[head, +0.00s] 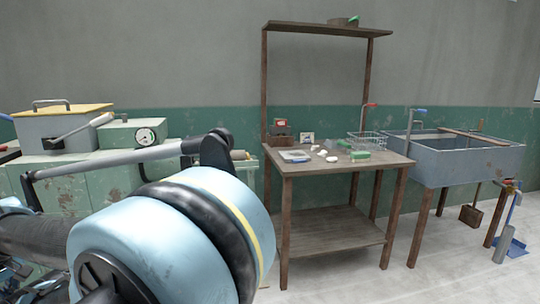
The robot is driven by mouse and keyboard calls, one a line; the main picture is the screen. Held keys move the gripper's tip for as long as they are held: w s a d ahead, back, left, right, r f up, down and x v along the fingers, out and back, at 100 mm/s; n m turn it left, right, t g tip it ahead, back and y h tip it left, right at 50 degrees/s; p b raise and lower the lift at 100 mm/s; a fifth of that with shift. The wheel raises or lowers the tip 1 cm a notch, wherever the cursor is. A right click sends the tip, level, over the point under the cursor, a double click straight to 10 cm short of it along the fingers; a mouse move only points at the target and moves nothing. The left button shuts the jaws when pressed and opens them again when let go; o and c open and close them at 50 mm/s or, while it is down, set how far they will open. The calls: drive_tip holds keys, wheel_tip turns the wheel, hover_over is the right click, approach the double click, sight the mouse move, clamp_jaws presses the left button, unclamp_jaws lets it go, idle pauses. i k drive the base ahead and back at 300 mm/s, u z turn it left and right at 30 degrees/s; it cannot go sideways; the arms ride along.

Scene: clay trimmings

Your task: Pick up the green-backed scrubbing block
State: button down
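A small green block (360,155) lies on the right part of the wooden table's top (340,166). It looks like the green-backed scrubbing block, but it is too small to make out its underside. Another small green item (353,20) shows on the high shelf, beside or on a dark flat thing; I cannot tell what it is. My arm (160,245) fills the lower left foreground, well apart from the table. I cannot make out my gripper's fingers in this view.
Several small white pieces (332,159), a pale blue tray (295,156) and a wire basket (368,141) are on the table. A grey sink trough (460,165) stands to the right. A green machine with a gauge (146,136) is at left. Some floor (345,275) in front is clear.

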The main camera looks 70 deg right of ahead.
sight(356, 156)
drive_tip(key=z, duration=3.15)
drive_tip(key=k, duration=0.3)
drive_tip(key=z, duration=0.5)
